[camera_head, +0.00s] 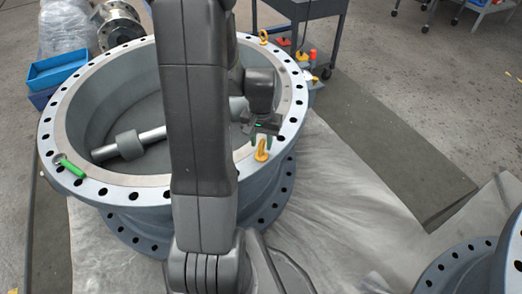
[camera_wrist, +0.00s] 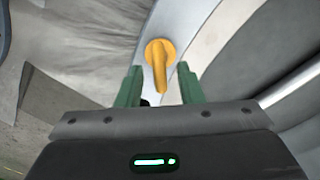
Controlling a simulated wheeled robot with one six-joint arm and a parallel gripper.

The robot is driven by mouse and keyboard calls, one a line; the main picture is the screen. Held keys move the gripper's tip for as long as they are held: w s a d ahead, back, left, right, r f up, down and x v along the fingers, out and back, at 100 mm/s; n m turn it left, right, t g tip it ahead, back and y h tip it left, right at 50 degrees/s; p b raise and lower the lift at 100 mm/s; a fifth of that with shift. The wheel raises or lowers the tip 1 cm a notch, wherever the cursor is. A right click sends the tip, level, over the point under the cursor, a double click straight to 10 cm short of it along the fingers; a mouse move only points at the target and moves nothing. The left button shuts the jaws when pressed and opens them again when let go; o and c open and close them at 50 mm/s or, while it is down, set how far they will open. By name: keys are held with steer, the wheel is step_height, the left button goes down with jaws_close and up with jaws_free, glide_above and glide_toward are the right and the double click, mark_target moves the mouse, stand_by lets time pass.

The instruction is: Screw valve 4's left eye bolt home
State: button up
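A large grey valve body (camera_head: 62,110) with a wide drilled flange stands in the head view. No number is readable on it. An orange eye bolt (camera_head: 261,150) stands on the near right of its flange. It also shows in the wrist view (camera_wrist: 159,62), its ring seen nearly edge-on. My gripper (camera_head: 261,137) is just above this bolt. In the wrist view its green fingers (camera_wrist: 159,72) are apart, one on each side of the bolt, with gaps visible. The bolt's thread is hidden. A second orange eye bolt (camera_head: 263,36) stands on the flange's far side.
A green-handled tool (camera_head: 72,168) lies on the flange's left. A shaft with a collar (camera_head: 130,144) crosses the bore. A dark cart (camera_head: 318,50) with small coloured items stands behind. Another flanged body (camera_head: 460,270) is at the lower right. Blue bins (camera_head: 57,70) stand at left.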

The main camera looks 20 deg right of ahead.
mark_target(261, 141)
steer(key=shift+f+b, duration=0.3)
steer(key=shift+f, duration=1.4)
jaws_close()
steer(key=m+p, duration=0.1)
steer(key=m, duration=0.4)
steer(key=shift+m, duration=0.3)
jaws_free()
